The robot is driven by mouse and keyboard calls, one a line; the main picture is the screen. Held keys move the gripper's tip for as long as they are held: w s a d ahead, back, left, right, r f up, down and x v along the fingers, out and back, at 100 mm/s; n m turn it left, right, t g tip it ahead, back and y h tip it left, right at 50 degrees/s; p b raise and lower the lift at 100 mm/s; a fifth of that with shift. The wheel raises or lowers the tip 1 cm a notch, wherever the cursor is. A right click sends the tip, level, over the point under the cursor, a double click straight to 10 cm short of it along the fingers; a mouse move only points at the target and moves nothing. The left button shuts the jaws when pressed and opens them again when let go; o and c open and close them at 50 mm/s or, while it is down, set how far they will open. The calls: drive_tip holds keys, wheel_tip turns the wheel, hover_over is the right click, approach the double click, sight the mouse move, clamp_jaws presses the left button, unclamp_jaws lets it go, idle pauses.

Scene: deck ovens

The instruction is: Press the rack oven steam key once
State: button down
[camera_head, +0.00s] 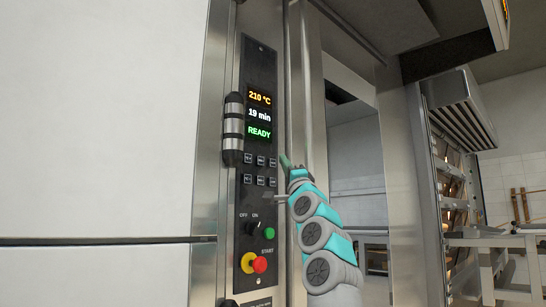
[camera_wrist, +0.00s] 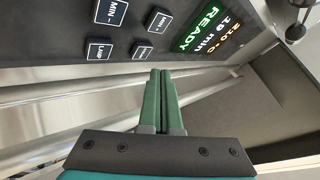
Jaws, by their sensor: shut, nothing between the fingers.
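The oven's control panel (camera_head: 257,215) carries two rows of small square keys under a display. Their labels are too small to read in the head view. In the wrist view I read a lamp key (camera_wrist: 99,50), a minute-minus key (camera_wrist: 116,12) and a minute-plus key (camera_wrist: 157,20). One more key (camera_wrist: 141,50) sits beside the lamp key, close to my fingertips; I cannot read its label clearly, so I cannot confirm the steam key. My gripper (camera_head: 284,160) is shut and empty, its green fingers together (camera_wrist: 161,73), just right of the key rows. Contact with a key is not visible.
The display (camera_head: 259,114) reads 210 °C, 19 min, READY. A dark-and-steel handle (camera_head: 233,130) stands out left of it. Below are a black knob, a green button (camera_head: 268,234) and a red-yellow stop button (camera_head: 259,264). A vertical steel bar runs right of the panel.

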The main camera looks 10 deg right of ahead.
drive_tip(key=shift+w+a, duration=0.35)
drive_tip(key=shift+w, duration=0.2)
idle(0.9)
drive_tip(key=shift+w+a+p, duration=0.1)
drive_tip(key=shift+w+p, duration=0.05)
drive_tip(key=shift+p, duration=0.15)
idle(0.5)
drive_tip(key=shift+w+a, duration=0.15)
drive_tip(key=shift+w, duration=0.05)
drive_tip(key=shift+w+a+p, duration=0.25)
drive_tip(key=shift+w+p, duration=0.1)
drive_tip(key=shift+p, duration=0.1)
idle(0.7)
drive_tip(key=shift+f, duration=0.1)
drive_tip(key=shift+s+d+b, duration=0.45)
drive_tip(key=shift+s+b, duration=0.2)
drive_tip(key=shift+b, duration=0.05)
drive_tip(key=shift+s, duration=0.1)
